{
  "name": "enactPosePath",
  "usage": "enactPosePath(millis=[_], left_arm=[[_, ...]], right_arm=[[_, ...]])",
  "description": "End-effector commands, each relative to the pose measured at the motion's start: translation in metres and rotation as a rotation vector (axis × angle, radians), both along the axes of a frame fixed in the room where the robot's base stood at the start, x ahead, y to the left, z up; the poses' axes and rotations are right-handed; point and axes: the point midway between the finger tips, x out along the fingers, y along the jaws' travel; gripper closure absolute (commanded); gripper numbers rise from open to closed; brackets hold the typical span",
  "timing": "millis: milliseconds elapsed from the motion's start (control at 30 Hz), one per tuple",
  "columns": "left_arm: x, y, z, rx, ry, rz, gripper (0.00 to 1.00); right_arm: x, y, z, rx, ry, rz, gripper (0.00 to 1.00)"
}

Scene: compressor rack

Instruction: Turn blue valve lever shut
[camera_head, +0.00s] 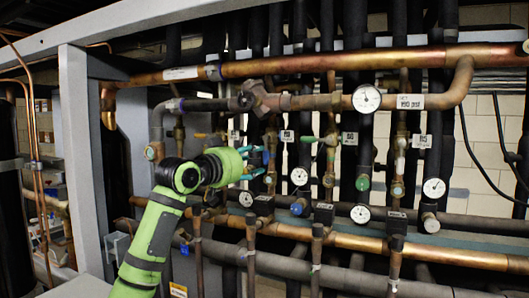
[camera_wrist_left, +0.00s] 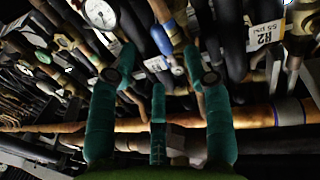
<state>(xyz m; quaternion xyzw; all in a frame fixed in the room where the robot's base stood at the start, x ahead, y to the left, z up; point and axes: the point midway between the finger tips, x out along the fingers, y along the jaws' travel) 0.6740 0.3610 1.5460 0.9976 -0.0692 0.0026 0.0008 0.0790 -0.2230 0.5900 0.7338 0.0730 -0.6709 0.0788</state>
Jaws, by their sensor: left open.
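My left gripper (camera_head: 256,163) has teal fingers and reaches in from the left to the valves below the upper copper pipe. In the left wrist view my left gripper (camera_wrist_left: 158,78) is open, its fingers spread wide. A blue handle-like part (camera_wrist_left: 161,39) shows beyond the fingertips in that view, with a smaller light-blue part (camera_wrist_left: 178,70) close to the gap between them. I cannot tell which of these is the blue valve lever, or whether a finger touches it. In the head view the fingers cover the spot. My right gripper is not in view.
A blue knob (camera_head: 297,208) sits lower on the rack. Several green levers and white gauges (camera_head: 367,99) are to the right of the gripper. The upper copper pipe (camera_head: 300,64) and a grey frame post (camera_head: 84,150) bound the space. Dark vertical pipes crowd behind.

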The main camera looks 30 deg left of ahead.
Motion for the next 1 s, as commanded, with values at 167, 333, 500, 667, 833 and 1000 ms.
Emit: enactPosePath(millis=[167, 333, 500, 667, 833, 1000], left_arm=[[0.027, -0.005, 0.004, 0.0, 0.004, -0.002, 0.5], [0.04, -0.006, 0.002, 0.0, 0.002, -0.001, 0.5], [0.042, -0.006, 0.0, 0.001, 0.001, 0.0, 0.5], [0.042, -0.006, 0.0, 0.001, 0.001, 0.0, 0.66], [0.042, -0.006, 0.0, 0.001, 0.001, 0.0, 1.0], [0.042, -0.006, 0.0, 0.002, 0.001, -0.001, 1.0]], right_arm=[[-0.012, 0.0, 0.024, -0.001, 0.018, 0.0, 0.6], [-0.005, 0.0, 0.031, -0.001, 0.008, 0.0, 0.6], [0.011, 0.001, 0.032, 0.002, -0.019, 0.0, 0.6], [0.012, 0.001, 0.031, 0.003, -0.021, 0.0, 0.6], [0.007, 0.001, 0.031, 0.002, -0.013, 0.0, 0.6], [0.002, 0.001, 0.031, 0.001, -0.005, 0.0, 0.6]])
